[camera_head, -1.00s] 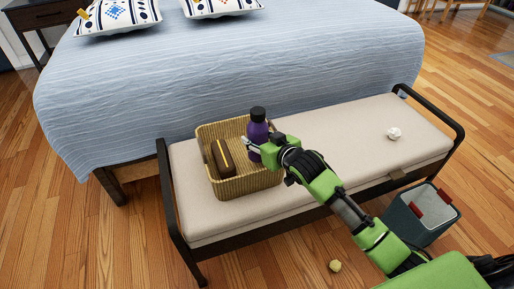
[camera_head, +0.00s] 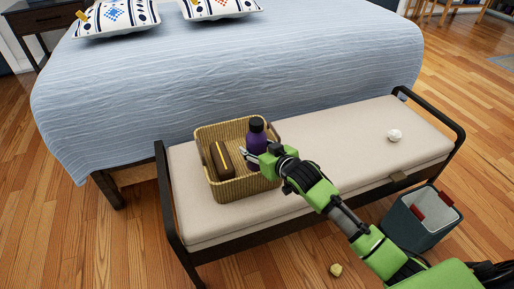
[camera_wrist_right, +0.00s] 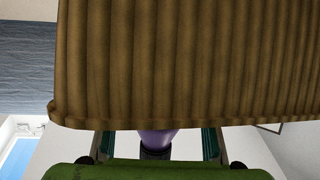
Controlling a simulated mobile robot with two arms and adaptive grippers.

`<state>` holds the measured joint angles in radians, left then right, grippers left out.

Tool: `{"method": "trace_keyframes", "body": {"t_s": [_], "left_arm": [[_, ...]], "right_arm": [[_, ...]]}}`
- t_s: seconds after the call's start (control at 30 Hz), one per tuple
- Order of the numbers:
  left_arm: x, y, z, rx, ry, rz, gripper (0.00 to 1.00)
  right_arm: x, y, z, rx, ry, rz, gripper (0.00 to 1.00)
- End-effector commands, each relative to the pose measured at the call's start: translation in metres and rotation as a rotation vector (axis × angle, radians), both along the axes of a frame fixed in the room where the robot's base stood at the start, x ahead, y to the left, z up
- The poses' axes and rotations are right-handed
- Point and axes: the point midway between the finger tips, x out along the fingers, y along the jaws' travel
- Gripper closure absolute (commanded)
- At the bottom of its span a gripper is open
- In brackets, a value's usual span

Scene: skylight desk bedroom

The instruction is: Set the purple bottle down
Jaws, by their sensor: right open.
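The purple bottle (camera_head: 256,138) with a black cap stands upright inside the wicker basket (camera_head: 246,188), on its right side. The basket's wall hides the bottle's lower part. My right gripper (camera_head: 251,153) is at the bottle, over the basket's right part, with its jaws open. In the right wrist view the bottle's purple shoulder and dark cap (camera_wrist_right: 156,140) show between the two fingers. My left gripper is not in view.
A brown case (camera_head: 220,160) with a yellow stripe lies in the basket's left side. The basket stands on a cushioned bench (camera_head: 330,145) with dark end rails. A white crumpled ball (camera_head: 394,135) lies on its right. A bin (camera_head: 420,225) and a yellowish ball (camera_head: 336,270) are on the floor.

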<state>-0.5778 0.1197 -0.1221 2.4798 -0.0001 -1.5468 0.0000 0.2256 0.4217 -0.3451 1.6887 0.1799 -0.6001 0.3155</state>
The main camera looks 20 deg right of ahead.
Motion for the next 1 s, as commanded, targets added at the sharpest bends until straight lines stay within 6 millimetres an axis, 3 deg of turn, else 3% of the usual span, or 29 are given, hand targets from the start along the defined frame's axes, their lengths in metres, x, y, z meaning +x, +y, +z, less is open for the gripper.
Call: {"method": "trace_keyframes", "body": {"t_s": [0.17,0.47,0.6,0.8,0.87,0.93,1.0], "left_arm": [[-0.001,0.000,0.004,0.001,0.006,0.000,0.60],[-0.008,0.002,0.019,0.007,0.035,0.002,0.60],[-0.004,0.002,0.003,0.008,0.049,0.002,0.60],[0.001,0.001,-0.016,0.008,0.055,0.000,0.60],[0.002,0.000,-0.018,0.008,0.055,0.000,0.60],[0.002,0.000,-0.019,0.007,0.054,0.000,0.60],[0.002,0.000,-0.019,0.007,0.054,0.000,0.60]], "right_arm": [[-0.009,-0.002,0.007,0.000,0.001,0.001,0.49],[-0.066,-0.012,0.032,-0.001,0.002,0.000,0.49],[-0.089,-0.017,0.041,-0.001,0.002,0.000,0.49],[-0.108,-0.020,0.046,-0.001,0.006,-0.001,0.49],[-0.117,-0.019,0.038,-0.006,0.034,-0.007,0.49],[-0.139,-0.015,0.015,-0.024,0.112,-0.020,0.49],[-0.175,-0.009,-0.018,-0.055,0.236,-0.035,0.49]]}}
